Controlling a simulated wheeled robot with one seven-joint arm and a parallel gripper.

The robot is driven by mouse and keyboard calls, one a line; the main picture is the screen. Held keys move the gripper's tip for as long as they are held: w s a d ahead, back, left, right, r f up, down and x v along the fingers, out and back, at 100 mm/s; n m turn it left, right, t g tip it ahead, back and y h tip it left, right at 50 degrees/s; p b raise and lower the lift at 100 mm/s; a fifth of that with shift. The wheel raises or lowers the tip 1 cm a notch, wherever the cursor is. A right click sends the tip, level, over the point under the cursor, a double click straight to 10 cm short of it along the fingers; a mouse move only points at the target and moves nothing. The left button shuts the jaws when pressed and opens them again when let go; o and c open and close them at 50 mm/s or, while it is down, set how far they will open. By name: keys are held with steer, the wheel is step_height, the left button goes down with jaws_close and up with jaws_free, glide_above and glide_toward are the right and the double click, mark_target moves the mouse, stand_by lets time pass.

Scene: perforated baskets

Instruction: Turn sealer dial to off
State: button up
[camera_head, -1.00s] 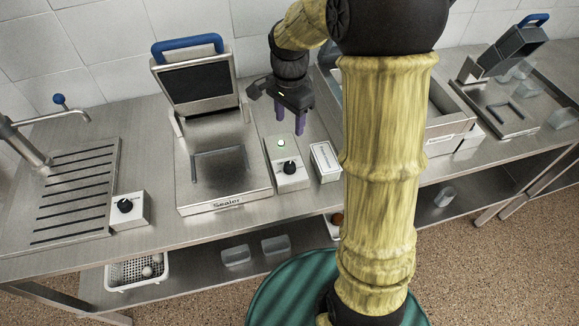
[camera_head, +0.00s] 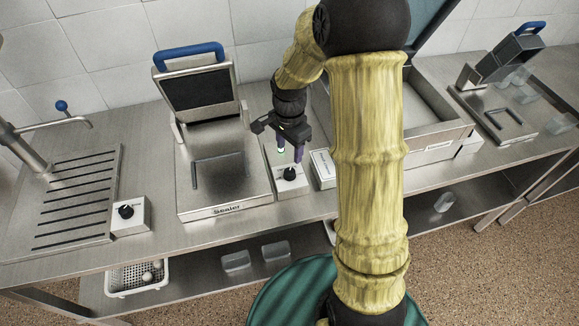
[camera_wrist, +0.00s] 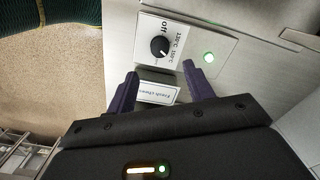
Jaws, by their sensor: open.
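The sealer dial (camera_head: 289,174) is a black knob on a small white control box right of the steel sealer (camera_head: 183,185). In the wrist view the dial (camera_wrist: 159,46) sits beside the printed word "off" and temperature marks, with a lit green lamp (camera_wrist: 208,57) on the same plate. Its exact pointer direction is too small to tell. My gripper (camera_head: 289,158) is open and empty, its purple fingers pointing down over the box, just behind the dial in the head view. In the wrist view the gripper (camera_wrist: 160,72) has its fingertips spread, with the dial ahead of the gap.
The sealer's lid with a blue handle (camera_head: 188,53) stands raised. A white labelled box (camera_head: 322,169) lies right of the control box. Another dial box (camera_head: 130,213) stands left by the slatted drain. A steel basin (camera_head: 440,135) with a raised lid is at right.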

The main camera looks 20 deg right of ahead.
mark_target(289, 171)
step_height(289, 171, down, 9)
steer(key=shift+f+p, duration=0.15)
steer(key=shift+p, duration=0.35)
steer(key=c, duration=1)
